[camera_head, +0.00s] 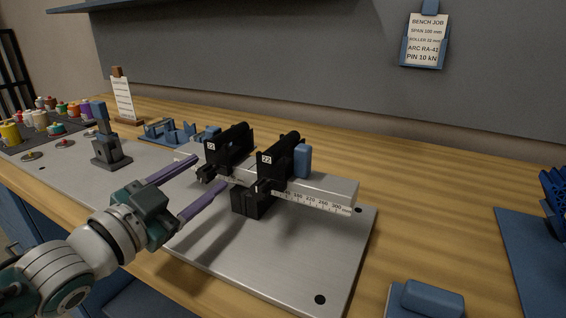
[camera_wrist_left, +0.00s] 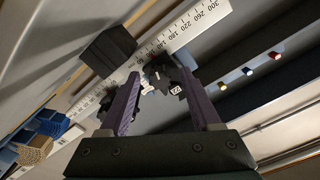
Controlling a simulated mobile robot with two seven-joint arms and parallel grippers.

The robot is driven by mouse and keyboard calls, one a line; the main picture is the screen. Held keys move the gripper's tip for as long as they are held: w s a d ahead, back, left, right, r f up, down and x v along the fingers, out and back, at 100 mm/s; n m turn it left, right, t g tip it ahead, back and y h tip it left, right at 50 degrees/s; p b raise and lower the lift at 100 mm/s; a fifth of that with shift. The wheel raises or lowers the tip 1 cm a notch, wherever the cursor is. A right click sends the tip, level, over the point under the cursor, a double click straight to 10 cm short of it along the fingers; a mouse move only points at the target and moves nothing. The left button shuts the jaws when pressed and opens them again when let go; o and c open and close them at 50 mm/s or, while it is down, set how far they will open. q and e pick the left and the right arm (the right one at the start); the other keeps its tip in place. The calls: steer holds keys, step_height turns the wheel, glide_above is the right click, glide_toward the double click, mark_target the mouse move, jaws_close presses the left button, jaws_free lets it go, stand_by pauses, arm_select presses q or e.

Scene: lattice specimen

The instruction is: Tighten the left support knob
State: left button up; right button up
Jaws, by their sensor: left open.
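The left support (camera_head: 232,146) is a black block on a pale rail (camera_head: 335,188) with a printed millimetre scale. Its small black knob (camera_head: 205,174) sticks out at the front. My left gripper (camera_head: 211,171) is open, its two purple fingers pointing at the left support with the knob near the gap between the tips. In the left wrist view, dark support parts (camera_wrist_left: 164,80) show between the fingers; no finger clearly touches them. The right support (camera_head: 283,155) is a similar black block further along the rail. My right gripper is not in view.
The rail stands on a black block (camera_head: 252,202) over a metal plate (camera_head: 300,255). A blue block (camera_head: 432,298) lies at front right. The plate's front right is clear.

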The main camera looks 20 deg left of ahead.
arm_select(q)
steer(key=shift+s, duration=0.15)
steer(key=s, duration=0.6)
steer(key=s+p, duration=0.1)
steer(key=s, duration=0.2)
steer(key=shift+s+a, duration=0.35)
steer(key=shift+a, duration=0.05)
stand_by(1.6)
